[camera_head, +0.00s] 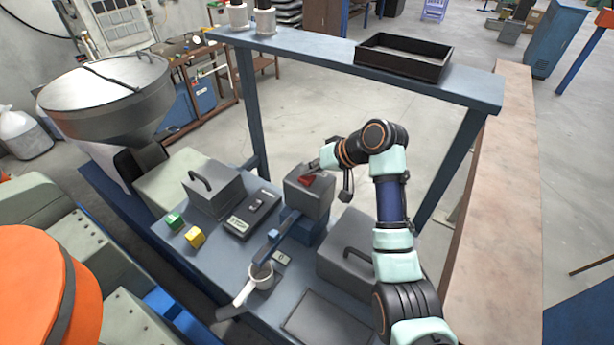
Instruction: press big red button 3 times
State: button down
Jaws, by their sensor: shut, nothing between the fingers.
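My arm comes in from the right and bends over the box.
A grey box with a handle (212,192), a black switch panel (252,213), green (174,220) and yellow (195,237) cubes stand left. A second handled box (345,262) stands beside my arm. A raised shelf (330,60) spans the back.

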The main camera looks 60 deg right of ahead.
aim_at(310, 177)
jog(key=shift+f, duration=0.55)
jog(key=shift+r, duration=0.15)
dwell(0.5)
jog(key=shift+r+p, duration=0.9)
jog(key=shift+p, duration=0.05)
notch_tip(310, 177, up, 3)
jog(key=shift+r+p, duration=0.1)
jog(key=shift+p, duration=0.95)
jog(key=shift+r, duration=0.95)
